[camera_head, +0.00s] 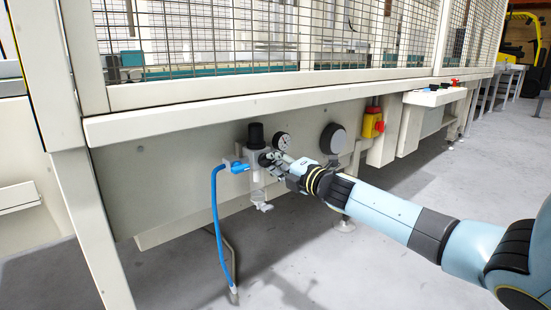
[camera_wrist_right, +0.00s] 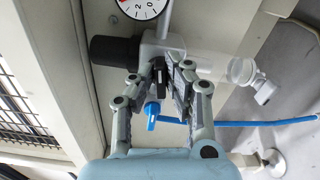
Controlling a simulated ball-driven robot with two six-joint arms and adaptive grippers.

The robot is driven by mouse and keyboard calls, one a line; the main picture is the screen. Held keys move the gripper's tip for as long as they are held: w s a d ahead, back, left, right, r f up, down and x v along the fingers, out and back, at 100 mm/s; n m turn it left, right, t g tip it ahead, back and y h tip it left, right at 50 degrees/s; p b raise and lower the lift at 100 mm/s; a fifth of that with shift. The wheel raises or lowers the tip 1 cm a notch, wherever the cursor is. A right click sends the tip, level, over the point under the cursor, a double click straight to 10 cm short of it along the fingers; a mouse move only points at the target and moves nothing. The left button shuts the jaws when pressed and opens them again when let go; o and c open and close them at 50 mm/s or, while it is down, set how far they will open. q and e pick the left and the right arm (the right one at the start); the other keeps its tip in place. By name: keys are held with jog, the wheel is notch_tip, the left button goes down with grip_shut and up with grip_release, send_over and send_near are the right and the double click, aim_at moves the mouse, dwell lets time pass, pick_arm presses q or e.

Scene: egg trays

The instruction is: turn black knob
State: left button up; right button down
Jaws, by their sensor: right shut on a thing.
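A grey pressure regulator unit (camera_head: 257,163) is mounted on the beige panel under the machine, with a black cap (camera_head: 255,134) on top. The cap also shows at the left in the wrist view (camera_wrist_right: 113,50). A small black knob (camera_wrist_right: 158,76) sits on the unit's front, and it shows as a dark spot in the head view (camera_head: 264,159). My right gripper (camera_head: 272,161) is closed around this small knob, and its fingers (camera_wrist_right: 167,84) hide part of it. The fingers are apart from the black cap. My left gripper is not in view.
A round gauge (camera_head: 282,141) sits just right of the cap. A blue hose (camera_head: 214,205) runs down from the blue fitting. A clear bowl hangs below the unit. A red and yellow switch (camera_head: 372,122) is farther right. Grey floor below is mostly free.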

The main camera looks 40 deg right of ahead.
jog(key=m+p, duration=0.2)
jog(key=m, duration=0.2)
jog(key=shift+d, duration=0.1)
pick_arm(q)
jog(key=shift+s+a+r+g+p, duration=0.2)
jog(key=shift+s+r+g+p, duration=0.15)
jog(key=shift+s+g, duration=0.35)
jog(key=shift+s+a+r+g+p, duration=0.2)
jog(key=shift+s+r+g+p, duration=0.1)
jog(key=shift+s+g, duration=0.4)
pick_arm(e)
jog(key=shift+f+m, duration=0.3)
jog(key=shift+m, duration=0.8)
jog(key=c, duration=1.4)
grip_release()
jog(key=shift+o, duration=0.2)
jog(key=s, duration=1.2)
jog(key=shift+d, duration=0.45)
jog(key=shift+f, duration=0.1)
